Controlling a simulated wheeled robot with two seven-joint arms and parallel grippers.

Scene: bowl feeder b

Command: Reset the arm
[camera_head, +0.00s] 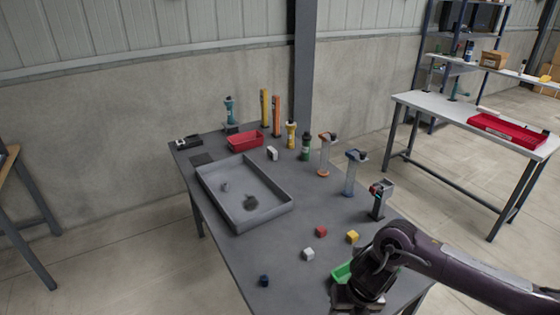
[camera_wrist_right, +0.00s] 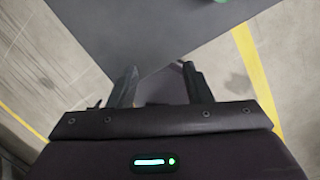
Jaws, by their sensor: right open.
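My right arm comes in from the right in the head view and bends down over the near right corner of the table. Its gripper (camera_head: 358,297) is at the bottom of the picture, partly hidden by the arm. In the right wrist view the two fingers of the gripper (camera_wrist_right: 160,88) are apart with nothing between them. They point at the table edge and the floor. My left gripper does not show.
The grey table (camera_head: 235,262) holds a grey tray (camera_head: 244,222), a red bin (camera_head: 245,139), red (camera_head: 321,231), yellow (camera_head: 352,237), white (camera_head: 308,254) and dark blue (camera_head: 263,280) cubes. Several upright dispensers line its far right side. A second table (camera_head: 420,103) stands at right.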

